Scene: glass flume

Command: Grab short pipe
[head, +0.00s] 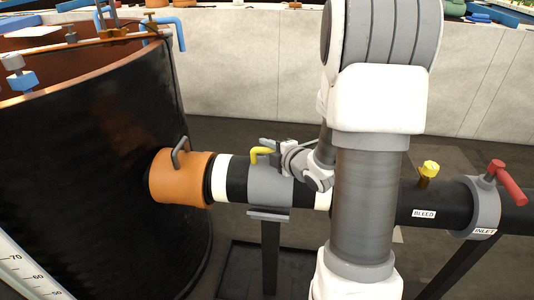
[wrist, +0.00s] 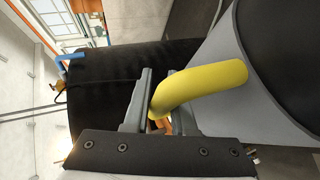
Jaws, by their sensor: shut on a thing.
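A short black pipe section (head: 236,178) with white bands and a grey collar (head: 268,185) lies level between an orange coupling (head: 180,178) and the dark pipe on the right. A bent yellow handle (head: 259,154) rises from the grey collar. My gripper (head: 272,150) is at this handle, above the collar. In the wrist view, the yellow handle (wrist: 205,85) runs from the grey collar to between the fingers of my gripper (wrist: 153,100), which are shut on its end. My arm hides part of the pipe's right side.
A large black tank (head: 90,170) stands at left, with the orange coupling on its side. At right are a BLEED label (head: 424,213), a yellow valve (head: 428,172) and a red INLET handle (head: 507,182). A stand (head: 271,255) is under the collar. A pale wall (head: 240,75) runs behind.

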